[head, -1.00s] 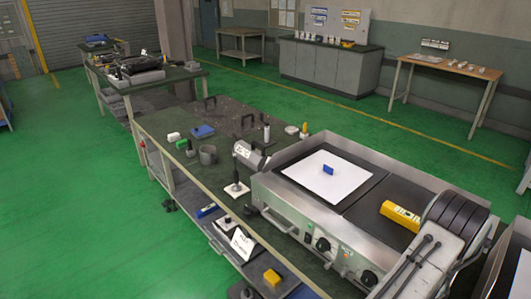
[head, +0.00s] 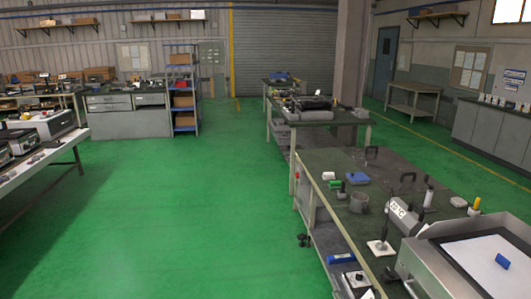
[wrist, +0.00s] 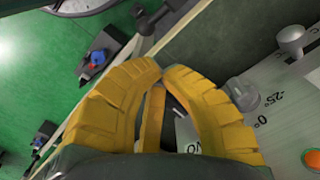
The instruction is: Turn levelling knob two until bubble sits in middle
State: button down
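In the wrist view my gripper (wrist: 162,72) has yellow ribbed fingers whose tips come together, with nothing seen held between them. It is above the edge of a grey metal panel (wrist: 285,112) marked "-25°" and "0°". A grey metal knob (wrist: 243,92) is just right of the fingers, apart from or partly behind them. A second grey knob (wrist: 291,40) is farther up. I cannot tell which is levelling knob two. In the head view a steel hotplate unit (head: 425,268) shows only in part at the lower right. No bubble is visible now.
An orange button (wrist: 312,158) is on the panel. The green floor (head: 180,220) at left is clear.

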jog(key=shift+s+d+f, duration=0.1)
jog(key=shift+s+d, duration=0.05)
jog(key=shift+d, duration=0.2)
dwell(0.8)
jog(key=shift+a+b, duration=0.2)
jog(key=shift+b, duration=0.15)
jog(key=shift+w+a, duration=0.2)
notch_tip(320, 180, up, 6)
jog(key=p, duration=0.3)
dwell(0.4)
